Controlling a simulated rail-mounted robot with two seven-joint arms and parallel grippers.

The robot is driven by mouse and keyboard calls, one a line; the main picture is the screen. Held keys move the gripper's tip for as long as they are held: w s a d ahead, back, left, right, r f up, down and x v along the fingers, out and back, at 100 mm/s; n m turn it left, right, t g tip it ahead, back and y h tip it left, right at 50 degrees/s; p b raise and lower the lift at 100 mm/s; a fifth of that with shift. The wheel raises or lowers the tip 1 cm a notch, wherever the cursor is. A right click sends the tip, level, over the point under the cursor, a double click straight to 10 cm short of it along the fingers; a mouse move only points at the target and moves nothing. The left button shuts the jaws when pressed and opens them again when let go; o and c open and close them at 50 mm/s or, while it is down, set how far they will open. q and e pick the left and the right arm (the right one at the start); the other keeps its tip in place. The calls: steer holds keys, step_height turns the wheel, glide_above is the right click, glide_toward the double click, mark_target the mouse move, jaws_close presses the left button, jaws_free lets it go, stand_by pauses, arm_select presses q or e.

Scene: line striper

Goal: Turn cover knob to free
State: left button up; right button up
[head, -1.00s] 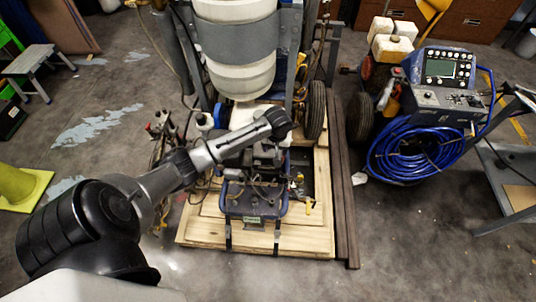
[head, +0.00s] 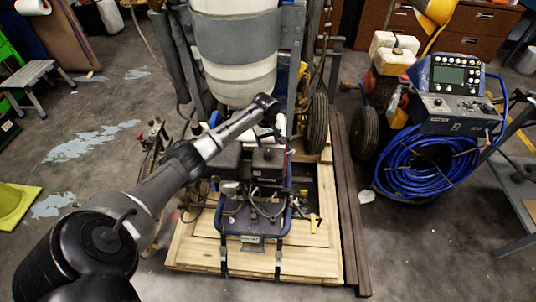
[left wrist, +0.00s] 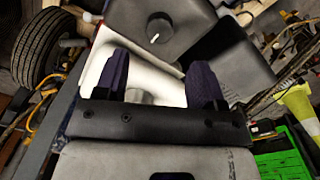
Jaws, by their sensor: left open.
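The knob (left wrist: 159,28) shows in the left wrist view as a round, dark knob with a white pointer mark. It sits on a dark grey cover (left wrist: 188,14), beyond my fingertips and slightly left of centre between them. My left gripper (left wrist: 158,72) is open, with its two dark purple fingers apart and nothing visibly held between them. In the head view, the end of my left arm (head: 266,106) is over the line striper's engine area, in front of the white tank. I cannot make out the knob there. My right gripper is not in view.
The line striper (head: 252,225) stands on a wooden pallet (head: 195,257). Its white tank (head: 238,75) rises behind the wrist. A second machine with a blue hose coil (head: 428,160) stands at right. A grey step stool (head: 38,75) is at left. Grey floor is open in front.

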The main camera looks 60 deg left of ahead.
mark_target(268, 152)
arm_select(q)
step_height(268, 152, down, 7)
steer(key=shift+w+f+b, duration=0.1)
steer(key=shift+f+b, duration=0.1)
steer(key=shift+b, duration=1)
steer(key=shift+c, duration=0.4)
